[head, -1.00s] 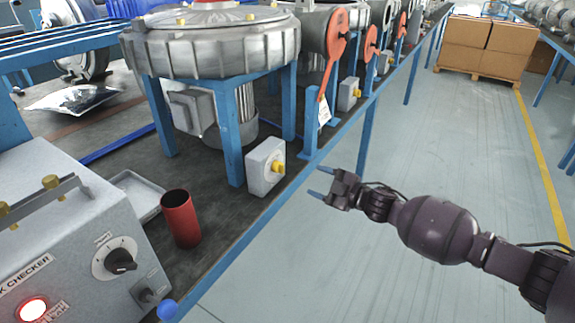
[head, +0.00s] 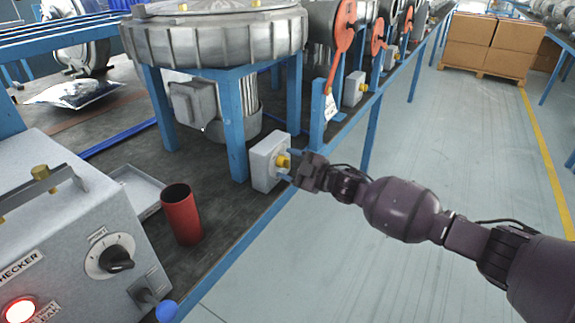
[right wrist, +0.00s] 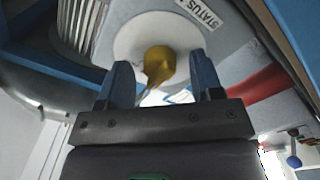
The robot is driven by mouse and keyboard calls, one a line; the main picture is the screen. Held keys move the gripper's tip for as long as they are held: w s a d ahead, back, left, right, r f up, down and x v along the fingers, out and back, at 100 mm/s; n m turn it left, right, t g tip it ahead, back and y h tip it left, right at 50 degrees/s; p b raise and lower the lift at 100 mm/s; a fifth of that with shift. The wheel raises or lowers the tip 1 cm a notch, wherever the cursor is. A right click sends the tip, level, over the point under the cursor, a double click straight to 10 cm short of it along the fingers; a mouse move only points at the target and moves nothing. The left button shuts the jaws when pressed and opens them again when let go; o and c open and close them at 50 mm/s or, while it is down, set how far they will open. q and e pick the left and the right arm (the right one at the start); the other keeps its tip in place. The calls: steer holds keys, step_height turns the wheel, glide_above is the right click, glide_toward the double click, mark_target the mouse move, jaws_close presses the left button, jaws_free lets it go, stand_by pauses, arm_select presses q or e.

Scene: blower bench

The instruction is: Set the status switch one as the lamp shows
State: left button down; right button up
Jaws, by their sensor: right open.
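The status switch is a grey box (head: 266,163) with a yellow knob (head: 283,161), mounted at the bench edge by a blue leg. In the right wrist view the knob (right wrist: 158,62) sits on a round pale plate beside a label reading STATUS (right wrist: 200,12). My right gripper (head: 294,167) is open, its blue fingers on either side of the knob, without visible grip on it. A red lit lamp (head: 20,310) glows on the grey checker box (head: 75,220) at lower left. My left gripper is not in view.
A red cup (head: 181,215) and a shallow grey tray (head: 140,190) stand on the bench between checker and switch. The checker carries a black dial (head: 117,262) and a blue-tipped lever (head: 166,310). A large blower (head: 215,40) stands above.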

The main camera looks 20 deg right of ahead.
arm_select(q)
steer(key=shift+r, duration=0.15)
arm_select(e)
steer(key=shift+w+a, duration=0.15)
steer(key=shift+w, duration=0.05)
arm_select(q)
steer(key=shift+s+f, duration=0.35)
arm_select(e)
steer(key=c, duration=0.9)
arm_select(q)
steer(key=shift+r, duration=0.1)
arm_select(e)
steer(key=shift+r+n, duration=0.1)
steer(key=shift+n, duration=1)
steer(key=n, duration=0.2)
steer(key=shift+n+p, duration=0.3)
steer(key=shift+p, duration=0.05)
steer(key=n, duration=0.3)
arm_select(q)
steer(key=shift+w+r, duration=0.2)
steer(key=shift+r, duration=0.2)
arm_select(e)
steer(key=shift+n, duration=0.6)
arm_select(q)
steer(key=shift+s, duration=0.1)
